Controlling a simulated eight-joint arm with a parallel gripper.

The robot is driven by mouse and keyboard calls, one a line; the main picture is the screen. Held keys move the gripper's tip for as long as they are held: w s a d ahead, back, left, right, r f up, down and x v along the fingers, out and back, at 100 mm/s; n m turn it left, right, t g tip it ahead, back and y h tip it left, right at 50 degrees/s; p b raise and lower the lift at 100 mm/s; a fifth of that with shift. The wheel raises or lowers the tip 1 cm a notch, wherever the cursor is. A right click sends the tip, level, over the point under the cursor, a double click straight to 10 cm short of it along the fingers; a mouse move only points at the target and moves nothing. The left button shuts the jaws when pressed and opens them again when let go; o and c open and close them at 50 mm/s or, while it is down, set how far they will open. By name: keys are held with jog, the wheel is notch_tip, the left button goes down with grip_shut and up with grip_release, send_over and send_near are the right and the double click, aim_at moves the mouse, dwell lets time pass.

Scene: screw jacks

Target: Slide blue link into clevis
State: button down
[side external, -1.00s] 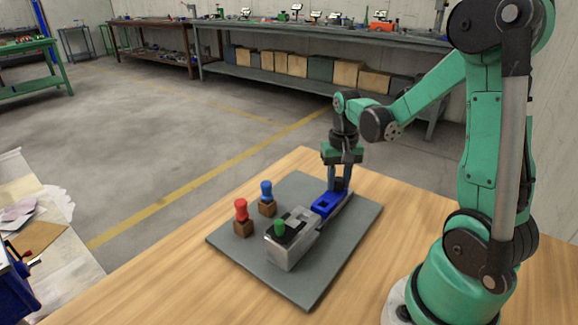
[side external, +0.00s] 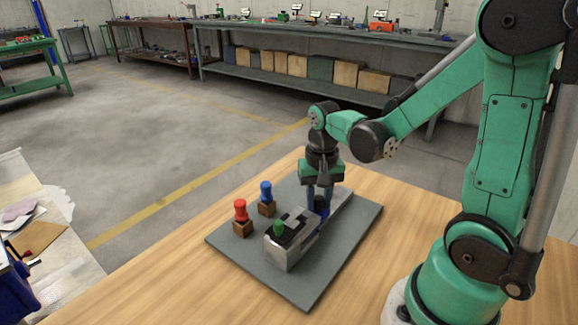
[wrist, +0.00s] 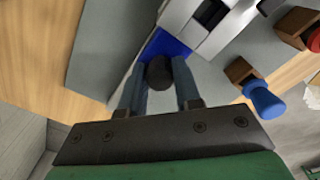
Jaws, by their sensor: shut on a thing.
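The blue link (wrist: 172,43) shows in the wrist view as a blue piece running up against the silver clevis (wrist: 181,17). A dark round knob (wrist: 159,72) stands on it between my fingers. My gripper (side external: 319,206) is shut on this knob, pointing down; in the wrist view my fingers (wrist: 160,75) flank it. In the side view the clevis (side external: 282,255) is a grey block with a green-topped peg (side external: 279,229) on its near end. The link is almost hidden there behind my fingers and the clevis. How deep it sits in the slot I cannot tell.
A red peg (side external: 240,209) and a blue peg (side external: 266,192) stand in brown blocks left of the clevis. All rest on a grey plate (side external: 312,290) on the wooden table (side external: 170,285). The plate's right side is clear.

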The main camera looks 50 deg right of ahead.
aim_at(317, 199)
jog(key=shift+a, duration=0.2)
jog(key=c, duration=0.6)
grip_release()
jog(key=shift+d, duration=0.1)
jog(key=shift+r, duration=2.85)
jog(key=a+r+n+t, duration=0.1)
jog(key=a+n+t, duration=0.1)
jog(key=n, duration=0.1)
jog(key=a+r+n+t, duration=0.1)
jog(key=a+n+t, duration=0.1)
jog(key=a+n, duration=0.1)
jog(key=a+r+n+t, duration=0.1)
jog(key=a+n+t, duration=0.2)
jog(key=shift+w+a, duration=0.1)
jog(key=shift+w, duration=0.25)
